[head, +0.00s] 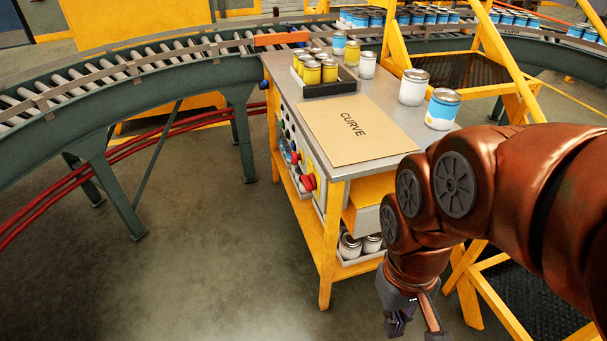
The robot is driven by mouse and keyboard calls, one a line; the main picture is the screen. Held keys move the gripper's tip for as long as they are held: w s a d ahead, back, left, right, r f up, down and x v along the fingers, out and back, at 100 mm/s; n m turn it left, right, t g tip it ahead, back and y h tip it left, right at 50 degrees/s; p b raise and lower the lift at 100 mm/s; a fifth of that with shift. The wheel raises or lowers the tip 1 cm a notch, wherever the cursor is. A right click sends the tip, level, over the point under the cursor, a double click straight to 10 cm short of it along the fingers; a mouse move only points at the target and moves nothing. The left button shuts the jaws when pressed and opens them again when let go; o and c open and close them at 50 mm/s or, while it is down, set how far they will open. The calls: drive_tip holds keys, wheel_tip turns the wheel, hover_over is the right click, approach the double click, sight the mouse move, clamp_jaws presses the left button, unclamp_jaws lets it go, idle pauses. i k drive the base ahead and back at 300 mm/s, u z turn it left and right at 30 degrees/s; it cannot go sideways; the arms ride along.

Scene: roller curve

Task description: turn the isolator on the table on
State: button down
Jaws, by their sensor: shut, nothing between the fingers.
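The table (384,92) has a grey metal top and yellow legs. On its left side face is a panel with several knobs and buttons. A red knob (309,182) at the panel's near end, by a yellow plate, looks like the isolator; its on or off position is too small to tell. A smaller red knob (297,157) sits farther back. My gripper (416,330) is at the bottom edge, right of the table's near leg and apart from the panel. It is shut and empty, its tips partly cut off.
A brown "CURVE" folder (350,145), a black tray (325,86) of yellow cans and several loose cans are on the tabletop. A roller conveyor (115,80) curves behind and left. The floor (215,245) left of the panel is clear. A yellow frame stands at right.

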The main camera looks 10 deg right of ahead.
sight(309, 181)
drive_tip(key=z, duration=0.35)
drive_tip(key=k, duration=0.25)
drive_tip(key=u, duration=1.4)
drive_tip(key=i, duration=0.9)
drive_tip(key=u, duration=0.35)
